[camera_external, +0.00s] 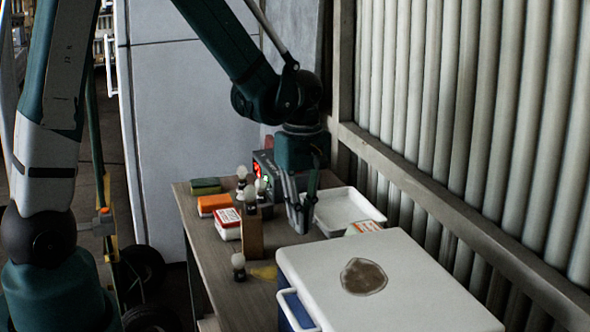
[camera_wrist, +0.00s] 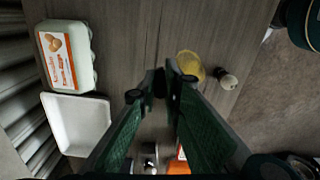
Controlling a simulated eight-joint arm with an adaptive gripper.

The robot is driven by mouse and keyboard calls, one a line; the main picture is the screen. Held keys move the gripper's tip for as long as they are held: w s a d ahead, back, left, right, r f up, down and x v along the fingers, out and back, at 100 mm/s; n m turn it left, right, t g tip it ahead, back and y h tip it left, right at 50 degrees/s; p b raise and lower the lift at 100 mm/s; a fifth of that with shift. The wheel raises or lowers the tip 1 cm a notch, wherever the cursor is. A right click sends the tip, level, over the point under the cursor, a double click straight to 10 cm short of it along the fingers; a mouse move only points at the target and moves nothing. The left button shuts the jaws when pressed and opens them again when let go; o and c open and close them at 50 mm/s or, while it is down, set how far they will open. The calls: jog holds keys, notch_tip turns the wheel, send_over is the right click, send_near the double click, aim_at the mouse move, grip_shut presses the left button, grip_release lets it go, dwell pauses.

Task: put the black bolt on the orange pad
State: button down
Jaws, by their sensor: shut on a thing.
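My gripper (camera_external: 301,222) points down over the table, beside the wooden block. In the wrist view its fingertips (camera_wrist: 160,84) are closed around a small dark thing (camera_wrist: 160,80), which looks like the black bolt; its shape is mostly hidden by the fingers. I cannot make the bolt out in the external view. The orange pad (camera_external: 214,204) lies on the table at the left, between a green sponge and a red-and-white box. In the wrist view an orange patch, likely the pad (camera_wrist: 180,163), shows at the bottom, partly hidden by my finger. The gripper is apart from the pad.
Light bulbs (camera_external: 238,266), a wooden block (camera_external: 252,236) and a red-and-white box (camera_external: 227,224) stand left of my gripper. A white tray (camera_wrist: 58,142) and egg carton (camera_wrist: 52,52) lie across from them. A white-lidded cooler (camera_external: 420,285) is in front. A yellow disc (camera_wrist: 190,65) lies near.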

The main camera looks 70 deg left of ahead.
jog(key=s+a+r+p, duration=0.1)
jog(key=s+a, duration=0.1)
jog(key=a, duration=0.9)
jog(key=s+a+r+p, duration=0.1)
jog(key=s+a, duration=0.1)
jog(key=a, duration=0.9)
jog(key=r+p, duration=0.1)
jog(key=r, duration=0.1)
send_over(215, 199)
jog(key=shift+f, duration=0.25)
jog(key=shift+f, duration=0.1)
jog(key=shift+f+b, duration=0.3)
jog(key=shift+f, duration=2.75)
jog(key=shift+f, duration=1.85)
jog(key=shift+f+b, duration=0.2)
jog(key=shift+b, duration=0.15)
jog(key=c, duration=2.5)
grip_release()
